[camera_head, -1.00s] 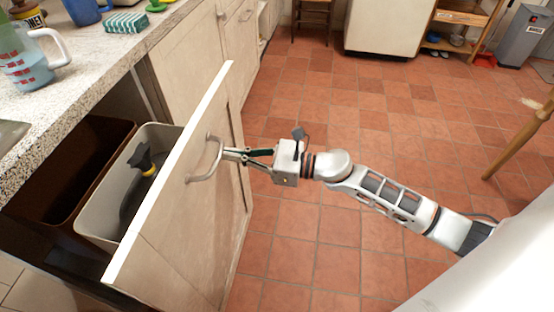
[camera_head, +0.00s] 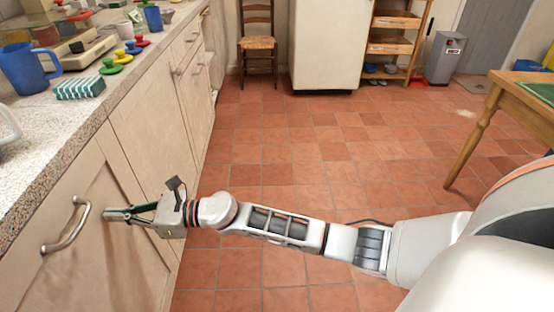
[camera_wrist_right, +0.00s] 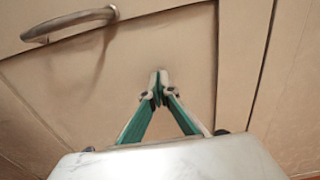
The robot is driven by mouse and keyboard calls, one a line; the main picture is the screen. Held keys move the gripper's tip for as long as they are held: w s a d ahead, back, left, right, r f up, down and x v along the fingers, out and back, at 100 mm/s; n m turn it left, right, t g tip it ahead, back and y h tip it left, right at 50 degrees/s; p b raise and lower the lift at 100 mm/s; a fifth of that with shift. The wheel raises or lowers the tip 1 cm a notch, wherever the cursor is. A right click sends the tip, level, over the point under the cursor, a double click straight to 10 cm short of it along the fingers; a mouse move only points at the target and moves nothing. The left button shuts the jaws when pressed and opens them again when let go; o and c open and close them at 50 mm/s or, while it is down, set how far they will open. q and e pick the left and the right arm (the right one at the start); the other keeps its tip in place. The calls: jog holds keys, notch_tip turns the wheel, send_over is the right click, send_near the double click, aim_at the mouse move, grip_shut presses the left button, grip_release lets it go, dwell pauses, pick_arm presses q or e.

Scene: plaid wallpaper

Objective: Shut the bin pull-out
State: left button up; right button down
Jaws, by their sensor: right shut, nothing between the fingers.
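The bin pull-out's beige front (camera_head: 110,245) sits in line with the cabinet fronts under the counter in the head view, and no gap shows above it. The bins are hidden behind it. Its metal bar handle (camera_head: 68,228) is on the left of the head view. The handle also shows at the upper left of the right wrist view (camera_wrist_right: 70,22). My right gripper (camera_head: 107,214) is shut and empty, with its fingertips at the front panel just right of the handle. In the right wrist view, the fingertips (camera_wrist_right: 158,78) meet in front of the panel. My left gripper is out of view.
The speckled counter (camera_head: 50,135) holds a blue jug (camera_head: 26,70), a green-and-white sponge box (camera_head: 80,88) and several coloured knobbed pieces. A wooden table (camera_head: 500,92) stands at right, a chair (camera_head: 257,42) at the back. The tiled floor between is clear.

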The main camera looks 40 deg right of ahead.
aim_at(100, 214)
jog(key=x, duration=0.4)
jog(key=shift+w, duration=0.15)
jog(key=shift+r, duration=0.1)
